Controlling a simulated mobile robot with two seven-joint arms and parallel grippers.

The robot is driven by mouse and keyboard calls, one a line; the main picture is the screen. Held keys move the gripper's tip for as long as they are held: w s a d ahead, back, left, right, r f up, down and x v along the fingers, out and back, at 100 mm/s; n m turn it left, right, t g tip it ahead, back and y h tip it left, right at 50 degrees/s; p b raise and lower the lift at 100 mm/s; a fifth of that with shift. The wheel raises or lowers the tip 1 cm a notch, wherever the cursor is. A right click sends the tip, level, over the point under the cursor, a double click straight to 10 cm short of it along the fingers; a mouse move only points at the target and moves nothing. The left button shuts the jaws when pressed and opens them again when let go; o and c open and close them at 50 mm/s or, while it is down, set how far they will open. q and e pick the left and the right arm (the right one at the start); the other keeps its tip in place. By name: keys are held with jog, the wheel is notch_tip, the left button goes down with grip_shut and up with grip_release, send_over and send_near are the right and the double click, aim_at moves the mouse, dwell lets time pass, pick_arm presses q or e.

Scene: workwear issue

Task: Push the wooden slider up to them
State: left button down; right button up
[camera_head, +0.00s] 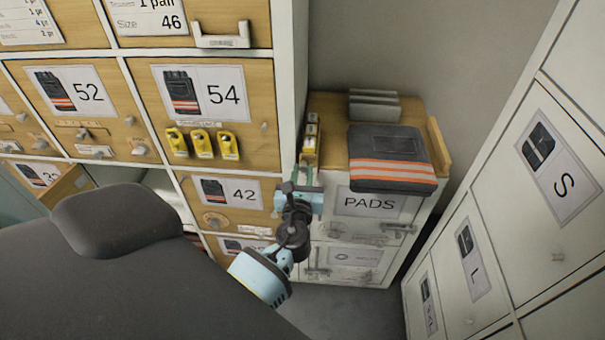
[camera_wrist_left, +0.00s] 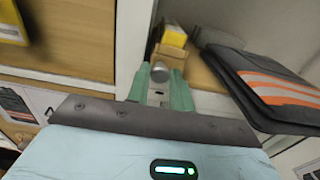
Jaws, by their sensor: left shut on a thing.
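The wooden slider (camera_wrist_left: 172,57) is a small light-wood block with a round grey knob (camera_wrist_left: 159,72) facing my left wrist camera. My left gripper (camera_wrist_left: 160,88) is shut on the knob, with one green finger on each side of it. A yellow box (camera_wrist_left: 174,36) stands just behind the slider; I cannot tell whether they touch. In the head view my left gripper (camera_head: 305,178) is at the front left edge of the PADS cabinet. Small yellow and white boxes (camera_head: 311,130) form a row behind it along the left side of the cabinet top. My right gripper is not in view.
A dark folded garment with orange stripes (camera_head: 390,158) lies right of the row, overhanging the cabinet's front edge. Grey stacked pieces (camera_head: 374,105) lie behind it. A tall drawer unit (camera_head: 292,90) stands close on the left, white lockers (camera_head: 530,200) on the right.

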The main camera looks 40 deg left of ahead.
pick_arm(q)
jog(key=w+d+b, duration=0.1)
jog(key=w+d, duration=0.3)
jog(key=d, duration=0.3)
jog(key=c, duration=1.3)
grip_release()
jog(key=shift+w, duration=0.1)
jog(key=shift+o, duration=0.2)
jog(key=v, duration=0.7)
jog(key=shift+s, duration=0.4)
jog(key=shift+d, duration=0.15)
